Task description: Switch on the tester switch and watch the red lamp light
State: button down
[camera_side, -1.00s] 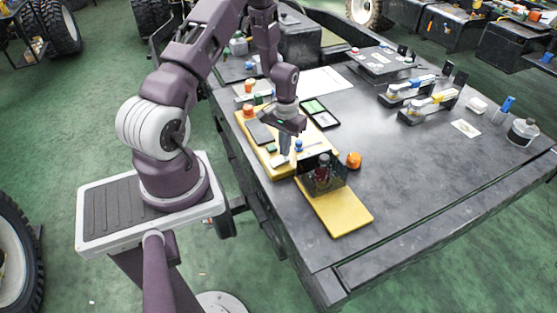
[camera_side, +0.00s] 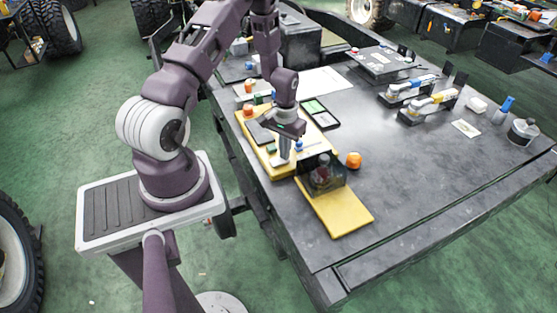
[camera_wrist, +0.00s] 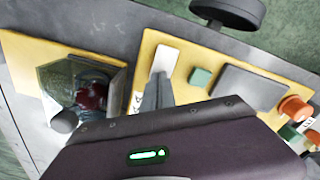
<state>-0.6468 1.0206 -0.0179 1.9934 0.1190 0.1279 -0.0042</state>
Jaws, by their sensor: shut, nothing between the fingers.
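My gripper (camera_side: 283,160) is shut and empty, with its fingers pointing down over the yellow tester board (camera_side: 252,142). In the wrist view its fingertips (camera_wrist: 157,88) are beside a white flat piece (camera_wrist: 165,60) on the board (camera_wrist: 215,52). I cannot tell whether they touch it, or whether this piece is the switch. A dark red lamp (camera_wrist: 92,95) stands inside a dark see-through guard (camera_wrist: 55,78); the lamp also shows in the side view (camera_side: 321,174). It shows no clear glow. A small green block (camera_wrist: 201,77) and a dark grey plate (camera_wrist: 248,86) are on the board.
Orange knobs (camera_wrist: 295,108) are at the board's right in the wrist view. In the side view an orange knob (camera_side: 353,160) stands right of the guard, and a black tray with green panels (camera_side: 319,114) lies behind. The table's right front is clear.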

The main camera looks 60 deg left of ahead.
jog(key=shift+r, duration=3.45)
jog(key=d+r+m+t+y, duration=0.1)
jog(key=d+r, duration=0.4)
jog(key=r, duration=0.4)
jog(key=d+r+m+t, duration=0.1)
jog(key=d+r, duration=0.3)
jog(key=r, duration=0.5)
jog(key=s+d+r+m+t, duration=0.1)
jog(key=s+d+r+m, duration=0.1)
jog(key=s+d+r, duration=0.3)
jog(key=s+d+r+m+t+h, duration=0.1)
jog(key=s+d+r+m+t, duration=0.1)
jog(key=s+d+r, duration=0.4)
jog(key=s+d, duration=0.2)
jog(key=s, duration=0.3)
jog(key=shift+s+t, duration=0.3)
